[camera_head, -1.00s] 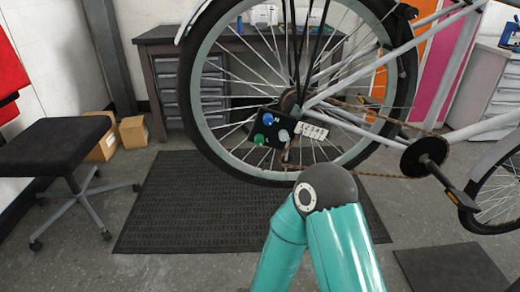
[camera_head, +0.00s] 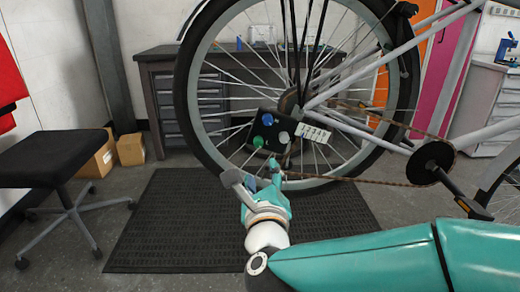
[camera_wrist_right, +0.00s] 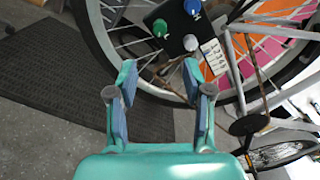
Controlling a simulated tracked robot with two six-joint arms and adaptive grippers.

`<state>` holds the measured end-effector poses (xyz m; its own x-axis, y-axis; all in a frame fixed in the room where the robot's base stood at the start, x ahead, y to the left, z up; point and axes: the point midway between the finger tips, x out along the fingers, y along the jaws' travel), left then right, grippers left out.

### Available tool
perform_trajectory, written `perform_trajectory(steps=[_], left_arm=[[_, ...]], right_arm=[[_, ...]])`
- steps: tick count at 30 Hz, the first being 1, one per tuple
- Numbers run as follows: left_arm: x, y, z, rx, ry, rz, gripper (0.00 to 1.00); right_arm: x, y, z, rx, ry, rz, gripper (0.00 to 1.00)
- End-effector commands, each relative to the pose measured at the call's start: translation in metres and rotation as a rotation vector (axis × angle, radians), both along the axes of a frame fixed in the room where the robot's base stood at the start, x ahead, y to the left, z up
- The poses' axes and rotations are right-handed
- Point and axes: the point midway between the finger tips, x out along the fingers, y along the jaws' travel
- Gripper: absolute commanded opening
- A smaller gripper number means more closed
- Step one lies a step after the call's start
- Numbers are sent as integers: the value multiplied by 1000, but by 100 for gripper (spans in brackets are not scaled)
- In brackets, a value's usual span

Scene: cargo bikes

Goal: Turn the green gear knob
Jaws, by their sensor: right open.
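The green gear knob (camera_head: 258,141) sits at the lower left of a black panel (camera_head: 270,132) in front of the bike's rear wheel. A blue knob (camera_head: 267,119) is above it and a pale grey knob (camera_head: 284,137) to its right. My right gripper (camera_head: 254,176) is open and empty, just below the panel in the head view. In the right wrist view, the green knob (camera_wrist_right: 159,27) shows beyond the gap between my open fingers (camera_wrist_right: 160,74), with nothing between them. My left gripper is not in view.
A white numbered plate (camera_head: 313,133) sticks out right of the panel, near the spokes and rusty chain (camera_head: 350,181). A black stool (camera_head: 58,160) and cardboard boxes (camera_head: 131,149) stand at the left. A grey workbench (camera_head: 160,90) is behind the wheel.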

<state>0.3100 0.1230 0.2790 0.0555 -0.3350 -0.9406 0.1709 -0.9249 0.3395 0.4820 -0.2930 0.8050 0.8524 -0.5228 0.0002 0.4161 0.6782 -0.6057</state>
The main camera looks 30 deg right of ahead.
Motion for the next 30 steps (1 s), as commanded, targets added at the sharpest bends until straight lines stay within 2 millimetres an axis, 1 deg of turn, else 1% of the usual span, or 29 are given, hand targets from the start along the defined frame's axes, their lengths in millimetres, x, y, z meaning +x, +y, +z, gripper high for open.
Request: perform_trajectory(steps=[1, 9, 12, 16, 22, 30], left_arm=[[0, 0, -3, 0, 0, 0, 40], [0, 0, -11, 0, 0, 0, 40], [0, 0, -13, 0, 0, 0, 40], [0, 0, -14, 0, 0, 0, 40], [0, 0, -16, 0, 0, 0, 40], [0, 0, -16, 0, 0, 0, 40]], right_arm=[[10, -7, -3, 0, 2, -6, 51], [60, -38, -3, -2, 3, -4, 51], [78, -48, -2, -3, 2, -3, 51], [95, -59, -2, -3, 3, -1, 51], [110, -67, -1, -3, 3, 1, 51], [112, -69, -1, -3, 3, 1, 51]])
